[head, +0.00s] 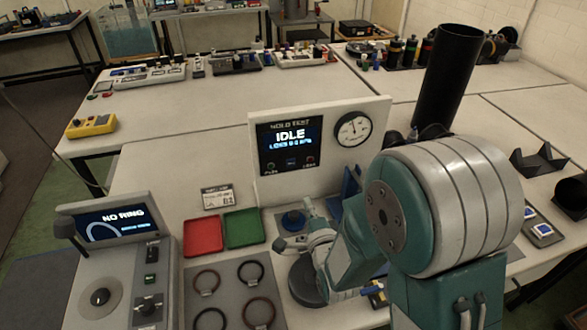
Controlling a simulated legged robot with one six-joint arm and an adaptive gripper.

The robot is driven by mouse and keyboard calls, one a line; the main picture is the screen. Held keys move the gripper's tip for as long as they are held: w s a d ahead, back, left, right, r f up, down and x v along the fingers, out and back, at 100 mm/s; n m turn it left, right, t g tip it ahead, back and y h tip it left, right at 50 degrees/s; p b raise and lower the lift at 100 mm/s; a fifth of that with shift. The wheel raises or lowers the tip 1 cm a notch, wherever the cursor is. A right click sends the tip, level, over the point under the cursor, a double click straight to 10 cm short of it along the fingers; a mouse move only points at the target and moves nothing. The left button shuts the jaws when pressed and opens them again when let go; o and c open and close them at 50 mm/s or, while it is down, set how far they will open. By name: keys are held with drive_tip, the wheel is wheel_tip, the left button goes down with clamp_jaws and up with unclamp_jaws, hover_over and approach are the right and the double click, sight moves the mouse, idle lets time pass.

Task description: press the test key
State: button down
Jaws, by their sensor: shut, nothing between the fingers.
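The hold test panel (267,178) stands upright at the middle of the bench. Its screen (291,147) reads IDLE with a low load line below. A small dark blue key (291,162) sits low on the panel between two small lamps; its lettering is too small to read surely. My arm's large grey and teal joint fills the right foreground. Its far end reaches in front of the panel, over the bench. What looks like my gripper (282,244) is small and dark there, shut and empty, below and apart from the panel. Its fingertips are hard to make out.
A round gauge (352,129) is beside the screen. Red (203,236) and green (243,228) trays lie left of my arm, with several rings (207,281) nearer. A NO RING console (115,219) stands left. A tall black tube (447,80) rises behind my arm.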

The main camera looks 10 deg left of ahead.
sight(292, 162)
drive_tip(key=x, duration=1.3)
drive_tip(key=shift+w+a, duration=0.1)
drive_tip(key=shift+a, duration=0.05)
drive_tip(key=shift+w, duration=0.1)
drive_tip(key=shift+w+a, duration=0.15)
drive_tip(key=shift+w, duration=0.15)
drive_tip(key=shift+w+a+r, duration=0.1)
drive_tip(key=shift+w+r, duration=0.05)
drive_tip(key=shift+d+r, duration=0.1)
drive_tip(key=shift+d, duration=0.1)
